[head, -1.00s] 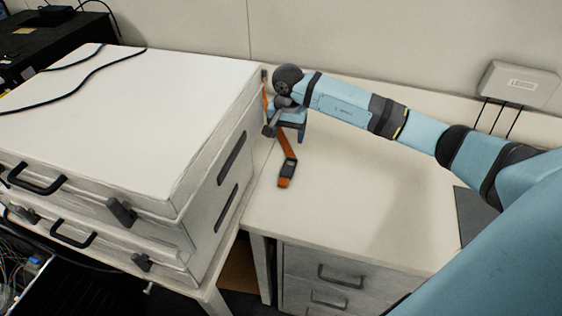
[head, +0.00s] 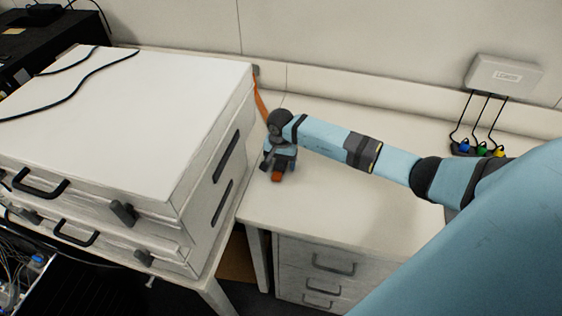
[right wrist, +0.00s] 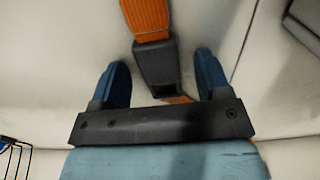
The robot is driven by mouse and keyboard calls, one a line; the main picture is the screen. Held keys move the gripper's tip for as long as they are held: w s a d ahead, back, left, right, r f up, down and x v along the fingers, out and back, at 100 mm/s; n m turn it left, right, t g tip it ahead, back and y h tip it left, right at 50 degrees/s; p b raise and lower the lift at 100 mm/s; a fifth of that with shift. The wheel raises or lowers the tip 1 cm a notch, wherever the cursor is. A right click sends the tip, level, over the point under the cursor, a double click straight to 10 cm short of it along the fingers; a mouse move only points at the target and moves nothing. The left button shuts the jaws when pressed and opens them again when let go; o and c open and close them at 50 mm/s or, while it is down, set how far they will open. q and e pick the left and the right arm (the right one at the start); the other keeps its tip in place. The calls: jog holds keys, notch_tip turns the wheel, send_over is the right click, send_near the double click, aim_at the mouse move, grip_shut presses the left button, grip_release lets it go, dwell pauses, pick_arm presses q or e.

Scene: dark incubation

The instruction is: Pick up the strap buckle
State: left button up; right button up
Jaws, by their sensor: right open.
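The strap buckle (right wrist: 157,66) is a dark grey block on an orange strap (right wrist: 146,16). In the right wrist view it lies between the two blue fingers of my right gripper (right wrist: 162,82), with a gap on each side. The fingers are open and not closed on it. In the head view my right gripper (head: 279,168) is low over the desk and hides the buckle. An orange end (head: 278,176) shows just below the gripper, and the orange strap (head: 260,97) runs up behind it along the white case. My left gripper is out of view.
Stacked white cases (head: 130,112) with black handles stand close left of the gripper. The white desk (head: 330,206) is clear to the right. A wall box (head: 503,75) with several cables and coloured plugs is at the back right.

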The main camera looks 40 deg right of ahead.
aim_at(280, 164)
jog(key=c, duration=1.1)
jog(key=shift+o, duration=0.2)
jog(key=shift+r, duration=0.45)
jog(key=shift+s+a+r+b, duration=0.1)
jog(key=shift+r+b, duration=0.35)
jog(key=shift+r, duration=0.2)
jog(key=shift+s+a+r+b, duration=0.1)
jog(key=shift+r+b, duration=0.35)
jog(key=shift+r, duration=0.15)
jog(key=s+a+b, duration=0.1)
jog(key=s+a, duration=0.2)
jog(key=a, duration=0.1)
jog(key=s+a+b, duration=0.1)
jog(key=s+a, duration=0.2)
jog(key=a, duration=0.1)
jog(key=s+a+b, duration=0.1)
jog(key=s+a, duration=0.3)
jog(key=shift+s, duration=0.1)
jog(key=shift+s+a, duration=0.55)
jog(key=shift+a, duration=0.1)
